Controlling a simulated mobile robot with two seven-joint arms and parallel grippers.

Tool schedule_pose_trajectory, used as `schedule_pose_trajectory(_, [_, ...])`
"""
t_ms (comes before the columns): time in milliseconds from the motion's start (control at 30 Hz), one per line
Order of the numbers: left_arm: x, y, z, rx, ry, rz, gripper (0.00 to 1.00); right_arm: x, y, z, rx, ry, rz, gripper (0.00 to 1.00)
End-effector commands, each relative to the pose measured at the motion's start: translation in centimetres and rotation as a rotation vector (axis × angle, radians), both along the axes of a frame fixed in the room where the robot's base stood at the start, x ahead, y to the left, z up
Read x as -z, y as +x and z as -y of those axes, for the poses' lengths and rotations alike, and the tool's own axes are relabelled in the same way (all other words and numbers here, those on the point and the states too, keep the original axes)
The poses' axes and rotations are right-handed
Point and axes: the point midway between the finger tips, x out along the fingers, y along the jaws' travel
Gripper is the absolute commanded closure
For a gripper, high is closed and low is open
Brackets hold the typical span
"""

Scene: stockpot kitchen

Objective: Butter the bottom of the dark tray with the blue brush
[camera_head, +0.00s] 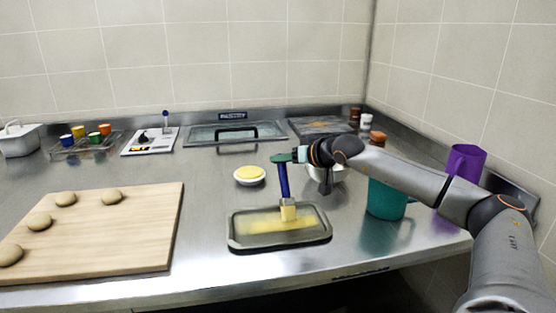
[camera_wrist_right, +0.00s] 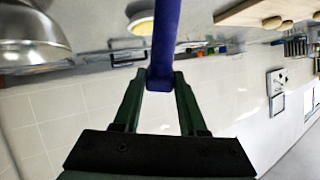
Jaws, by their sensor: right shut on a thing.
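The dark tray (camera_head: 322,232) lies near the front edge of the counter, with a yellow butter smear (camera_head: 262,222) across part of its bottom. The blue brush (camera_head: 284,183) stands upright over the tray, its pale bristles at the smear in the tray's middle right. My right gripper (camera_head: 283,158) is shut on the top of its handle. The blue handle (camera_wrist_right: 164,45) also shows between the fingers (camera_wrist_right: 160,82) in the right wrist view. A small white dish of yellow butter (camera_head: 249,175) stands behind the tray. My left gripper is not in view.
A wooden board (camera_head: 110,230) with several dough balls lies at left. A teal mug (camera_head: 386,200), a purple mug (camera_head: 465,162) and a metal bowl (camera_head: 326,176) stand at right.

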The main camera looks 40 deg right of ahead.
Motion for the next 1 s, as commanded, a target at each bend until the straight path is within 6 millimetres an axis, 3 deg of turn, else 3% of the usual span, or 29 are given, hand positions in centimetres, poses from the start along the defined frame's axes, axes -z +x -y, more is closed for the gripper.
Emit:
schedule_pose_trajectory(667, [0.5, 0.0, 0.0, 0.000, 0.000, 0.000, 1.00, 0.2, -2.1, 3.2, 0.001, 0.001, 0.000, 1.00])
schedule_pose_trajectory(1000, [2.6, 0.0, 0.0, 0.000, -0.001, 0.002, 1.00, 0.6, -3.5, 5.5, 0.003, 0.000, 0.000, 1.00])
